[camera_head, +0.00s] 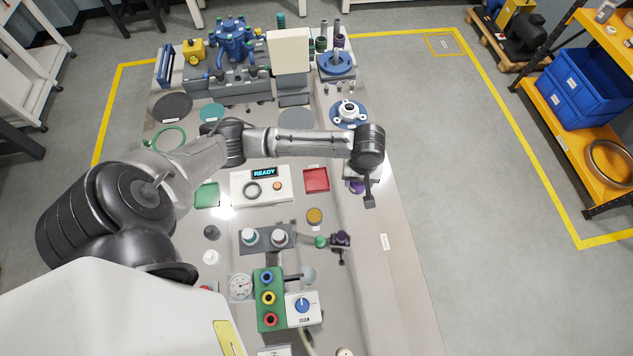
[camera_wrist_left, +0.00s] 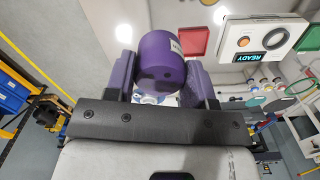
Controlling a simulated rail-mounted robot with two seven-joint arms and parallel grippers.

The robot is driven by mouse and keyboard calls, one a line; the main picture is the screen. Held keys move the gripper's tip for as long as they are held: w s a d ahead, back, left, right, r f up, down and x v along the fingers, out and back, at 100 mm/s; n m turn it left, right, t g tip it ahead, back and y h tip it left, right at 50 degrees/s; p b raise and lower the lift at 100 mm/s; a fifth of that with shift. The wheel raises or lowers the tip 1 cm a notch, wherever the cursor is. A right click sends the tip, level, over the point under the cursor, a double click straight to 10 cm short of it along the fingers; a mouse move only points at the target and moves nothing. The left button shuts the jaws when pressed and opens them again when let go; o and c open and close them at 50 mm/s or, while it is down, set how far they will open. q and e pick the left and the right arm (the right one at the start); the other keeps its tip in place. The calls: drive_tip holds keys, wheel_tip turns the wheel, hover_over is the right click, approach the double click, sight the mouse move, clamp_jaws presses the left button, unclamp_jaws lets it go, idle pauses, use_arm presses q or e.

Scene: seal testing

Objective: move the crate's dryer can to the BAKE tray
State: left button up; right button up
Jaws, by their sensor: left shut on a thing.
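My left gripper (camera_head: 362,188) is over the right part of the bench, to the right of a red tray (camera_head: 316,180). In the left wrist view its fingers (camera_wrist_left: 160,78) are shut on a purple can (camera_wrist_left: 163,52) with a white label, the dryer can. In the head view only a bit of the purple can (camera_head: 357,187) shows beside the gripper. The red tray also shows in the left wrist view (camera_wrist_left: 185,41), apart from the can. A green tray (camera_head: 207,195) lies further left. The tray labels are too small to read, and I cannot make out the crate on the bench. My right gripper is not in view.
A white box with a READY display (camera_head: 262,185) sits between the trays. A blue flange with a white fitting (camera_head: 348,113) stands behind the gripper. Small fixtures and a green control block (camera_head: 268,298) crowd the front. The bench's right strip (camera_head: 392,270) is mostly clear.

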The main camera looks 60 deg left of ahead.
use_arm(q)
drive_tip(key=w+a+f+n+b, duration=0.3)
drive_tip(key=a+f+n+b, duration=0.4)
drive_tip(key=f, duration=0.6)
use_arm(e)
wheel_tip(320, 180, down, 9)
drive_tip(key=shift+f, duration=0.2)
use_arm(q)
drive_tip(key=b, duration=0.2)
hover_over(316, 180)
drive_tip(key=shift+m, duration=0.3)
wheel_tip(316, 180, down, 7)
drive_tip(key=shift+f, duration=0.15)
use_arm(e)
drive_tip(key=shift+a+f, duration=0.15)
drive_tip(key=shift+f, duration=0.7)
use_arm(q)
wheel_tip(316, 180, down, 3)
drive_tip(key=shift+f+b, duration=0.15)
drive_tip(key=shift+b, duration=0.4)
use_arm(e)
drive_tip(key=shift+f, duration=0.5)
use_arm(q)
drive_tip(key=shift+f, duration=0.35)
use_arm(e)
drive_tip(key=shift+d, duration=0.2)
use_arm(q)
drive_tip(key=shift+w, duration=0.1)
